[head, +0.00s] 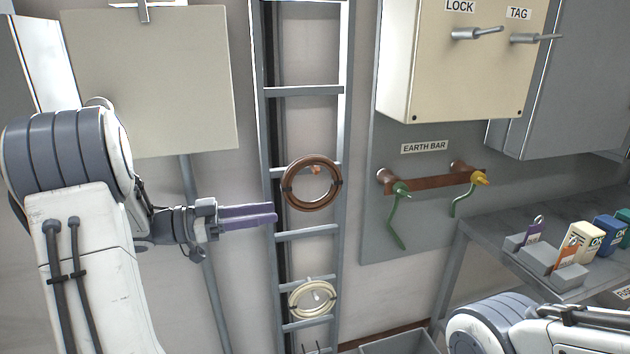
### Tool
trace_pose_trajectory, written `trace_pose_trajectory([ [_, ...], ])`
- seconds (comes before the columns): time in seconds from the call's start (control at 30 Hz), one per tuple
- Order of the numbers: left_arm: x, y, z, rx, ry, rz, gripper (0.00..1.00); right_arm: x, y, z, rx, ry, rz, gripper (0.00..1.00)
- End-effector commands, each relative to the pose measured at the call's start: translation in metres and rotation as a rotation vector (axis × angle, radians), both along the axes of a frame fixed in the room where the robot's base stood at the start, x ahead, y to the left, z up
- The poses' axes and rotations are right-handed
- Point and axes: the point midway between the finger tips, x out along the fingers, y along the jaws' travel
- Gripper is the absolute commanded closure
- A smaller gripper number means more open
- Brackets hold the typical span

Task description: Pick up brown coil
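The brown coil (312,207) is a ring with dark ties. It hangs on a peg at a rung of the grey ladder rack (345,110), in the middle of the head view. My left gripper (275,214) has purple fingers pointing right, to the left of the coil and a little lower in the picture. The fingertips look apart from the coil, and nothing shows held in them. The two fingers lie nearly in line with the view, so their gap is unclear. My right arm shows at the bottom right, but its gripper is out of view.
A pale coil (312,316) hangs lower on the rack. To the right are an earth bar (432,184) with green and yellow clamps, and a cream lock box (450,70). A grey shelf (490,232) holds tags and small boxes. A beige panel (150,85) is upper left.

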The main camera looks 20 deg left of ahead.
Motion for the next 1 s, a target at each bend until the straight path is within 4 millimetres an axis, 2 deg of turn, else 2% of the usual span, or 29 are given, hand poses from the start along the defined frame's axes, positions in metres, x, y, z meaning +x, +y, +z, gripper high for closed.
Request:
trace_pose_trajectory([
  [0.03,0.005,-0.011,0.000,0.000,-0.001,-0.009,0.62,0.000,0.000,-0.002,0.000,0.000,0.000,0.50],
  [0.1,0.012,-0.022,0.000,0.001,-0.001,-0.011,0.62,0.000,0.000,-0.002,0.000,0.000,0.000,0.50],
  [0.37,0.026,-0.041,0.002,0.001,-0.001,-0.013,0.62,0.000,0.000,-0.004,0.000,0.000,0.000,0.50],
  [0.6,0.046,-0.068,0.007,0.001,-0.001,-0.011,0.62,0.000,0.000,-0.008,0.000,0.000,0.000,0.50],
  [0.93,0.051,-0.073,0.007,0.000,0.000,-0.006,0.62,0.000,0.000,-0.008,0.000,0.000,0.000,0.50],
  [0.97,0.051,-0.073,0.007,0.000,0.000,-0.006,0.70,0.000,0.000,-0.008,0.000,0.000,0.000,0.50],
  [1.0,0.051,-0.073,0.007,0.000,0.000,-0.006,0.85,0.000,0.000,-0.008,0.000,0.000,0.000,0.50],
])
